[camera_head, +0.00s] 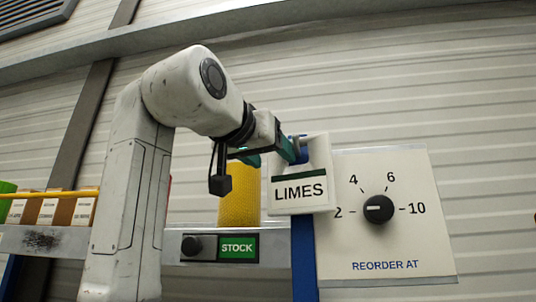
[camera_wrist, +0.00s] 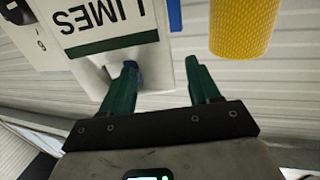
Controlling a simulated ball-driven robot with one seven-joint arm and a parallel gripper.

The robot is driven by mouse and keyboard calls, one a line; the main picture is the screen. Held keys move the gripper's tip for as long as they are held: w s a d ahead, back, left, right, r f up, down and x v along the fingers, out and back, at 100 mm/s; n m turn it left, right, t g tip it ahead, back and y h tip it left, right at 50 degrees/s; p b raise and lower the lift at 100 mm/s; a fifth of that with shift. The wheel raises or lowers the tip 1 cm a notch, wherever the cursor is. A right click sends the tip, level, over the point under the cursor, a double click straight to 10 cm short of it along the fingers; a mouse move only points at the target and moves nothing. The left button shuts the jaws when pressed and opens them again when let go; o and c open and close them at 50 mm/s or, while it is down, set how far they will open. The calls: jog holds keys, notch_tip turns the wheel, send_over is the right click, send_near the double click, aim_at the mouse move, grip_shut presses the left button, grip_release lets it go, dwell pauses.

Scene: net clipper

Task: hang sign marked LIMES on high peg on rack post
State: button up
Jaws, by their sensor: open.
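The white LIMES sign (camera_head: 300,205), with a dark green stripe, is upright against the blue rack post (camera_head: 304,262). Blue shows at an opening in its upper part; I cannot tell whether that is the peg or the post, so the peg's hold is unclear. In the wrist view the sign (camera_wrist: 105,20) appears upside down. My gripper (camera_head: 270,154) is open at the sign's upper left side. In the wrist view its green fingers (camera_wrist: 163,75) are spread apart, the left one overlapping the sign near a blue bit, the right one beyond the sign's edge.
A REORDER AT panel (camera_head: 385,235) with a black knob (camera_head: 378,209) is right of the post. A yellow cylinder (camera_head: 238,200) stands behind the gripper, above the STOCK label (camera_head: 238,248). Boxes (camera_head: 50,208) sit on the shelf at left.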

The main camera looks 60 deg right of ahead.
jog(key=shift+s, duration=0.15)
jog(key=a+b, duration=0.2)
jog(key=a, duration=0.8)
jog(key=shift+s+a, duration=0.35)
jog(key=shift+a, duration=0.05)
